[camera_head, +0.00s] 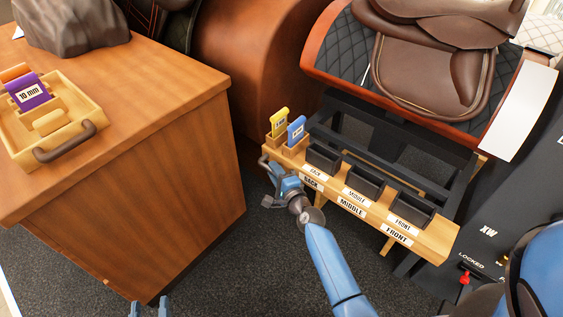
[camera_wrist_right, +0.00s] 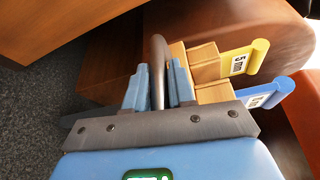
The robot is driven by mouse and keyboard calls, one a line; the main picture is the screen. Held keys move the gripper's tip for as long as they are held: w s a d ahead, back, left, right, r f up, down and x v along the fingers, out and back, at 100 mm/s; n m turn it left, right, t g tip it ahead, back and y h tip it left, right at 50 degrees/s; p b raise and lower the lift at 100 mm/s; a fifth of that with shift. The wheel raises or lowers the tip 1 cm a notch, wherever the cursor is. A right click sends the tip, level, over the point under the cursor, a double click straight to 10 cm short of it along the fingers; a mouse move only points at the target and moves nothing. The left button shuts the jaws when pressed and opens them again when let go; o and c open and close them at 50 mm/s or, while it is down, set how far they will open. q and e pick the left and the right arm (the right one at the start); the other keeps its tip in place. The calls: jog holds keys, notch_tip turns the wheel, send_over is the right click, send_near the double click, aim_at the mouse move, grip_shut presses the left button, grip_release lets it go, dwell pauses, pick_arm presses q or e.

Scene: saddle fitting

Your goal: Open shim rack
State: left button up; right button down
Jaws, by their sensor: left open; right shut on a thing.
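The shim rack (camera_head: 290,142) sits at the left end of the wooden ledge in the head view. It holds a yellow shim (camera_head: 279,122) and a blue shim (camera_head: 296,130) upright in wooden slots. My right gripper (camera_head: 272,180) is at its outer end, shut on the brown rack handle (camera_wrist_right: 158,55), which passes between the fingers in the right wrist view. The yellow shim (camera_wrist_right: 240,60), marked 5 mm, and the blue shim (camera_wrist_right: 268,94) also show there. My left gripper (camera_head: 148,308) is open and empty, only its fingertips showing at the bottom edge.
The ledge carries black bins labelled back (camera_head: 323,158), middle (camera_head: 365,181) and front (camera_head: 412,209). A wooden desk (camera_head: 150,85) at left holds a handled tray (camera_head: 75,143) with a purple 10 mm shim (camera_head: 28,92). A saddle (camera_head: 430,65) stands behind. Dark floor lies between desk and ledge.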

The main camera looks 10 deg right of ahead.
jog(key=shift+a, duration=0.1)
jog(key=c, duration=1.1)
grip_release()
jog(key=shift+o, duration=0.2)
jog(key=shift+s, duration=0.15)
jog(key=f+v, duration=0.1)
jog(key=v, duration=0.9)
jog(key=shift+s+r, duration=0.3)
jog(key=shift+r, duration=0.2)
jog(key=shift+d, duration=0.2)
